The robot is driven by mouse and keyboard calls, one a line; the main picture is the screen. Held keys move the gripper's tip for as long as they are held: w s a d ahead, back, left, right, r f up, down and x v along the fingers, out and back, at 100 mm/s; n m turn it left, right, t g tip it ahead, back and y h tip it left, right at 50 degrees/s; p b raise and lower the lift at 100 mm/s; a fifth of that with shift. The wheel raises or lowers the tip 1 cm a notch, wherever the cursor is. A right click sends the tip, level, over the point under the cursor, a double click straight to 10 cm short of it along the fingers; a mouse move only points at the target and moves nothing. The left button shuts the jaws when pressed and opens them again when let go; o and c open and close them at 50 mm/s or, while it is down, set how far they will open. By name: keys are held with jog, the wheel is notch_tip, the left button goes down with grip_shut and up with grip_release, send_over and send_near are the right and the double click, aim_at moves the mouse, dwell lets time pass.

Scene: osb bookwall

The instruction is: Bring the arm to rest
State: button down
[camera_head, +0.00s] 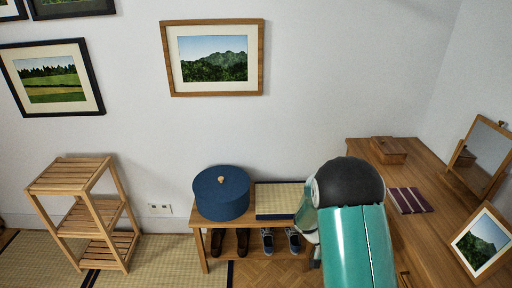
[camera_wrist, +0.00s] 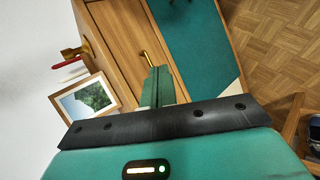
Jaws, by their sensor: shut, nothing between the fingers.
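My arm shows in the head view as a teal link with a black rounded joint, raised in front of the bench and the desk's left edge. My gripper is hidden from the head view. In the wrist view my gripper (camera_wrist: 158,86) shows as two thin green fingers close together beyond a dark bar. The fingers are shut with nothing between them. Behind them is a wooden front with a brass handle (camera_wrist: 147,59); I cannot tell the distance.
A wooden desk (camera_head: 402,222) at the right bears a small box (camera_head: 388,150), a striped book (camera_head: 410,200), a mirror (camera_head: 487,146) and a framed picture (camera_head: 480,243). A bench (camera_head: 200,219) holds a round blue box (camera_head: 221,194) above shoes. A slatted shelf (camera_head: 70,176) stands left.

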jog(key=s+a+r+n+t+y, duration=0.1)
jog(key=s+a+r+t+y, duration=0.15)
jog(key=r, duration=0.75)
jog(key=s+a+r+n+t+y, duration=0.15)
jog(key=s+a+r, duration=0.25)
jog(key=r, duration=0.6)
jog(key=s+a+r+n+t+y, duration=0.2)
jog(key=s+a+r+t+y, duration=0.2)
jog(key=s+r, duration=0.6)
jog(key=shift+s+a+t+y, duration=0.3)
jog(key=shift+s+a+t, duration=0.05)
jog(key=shift+a+t, duration=0.95)
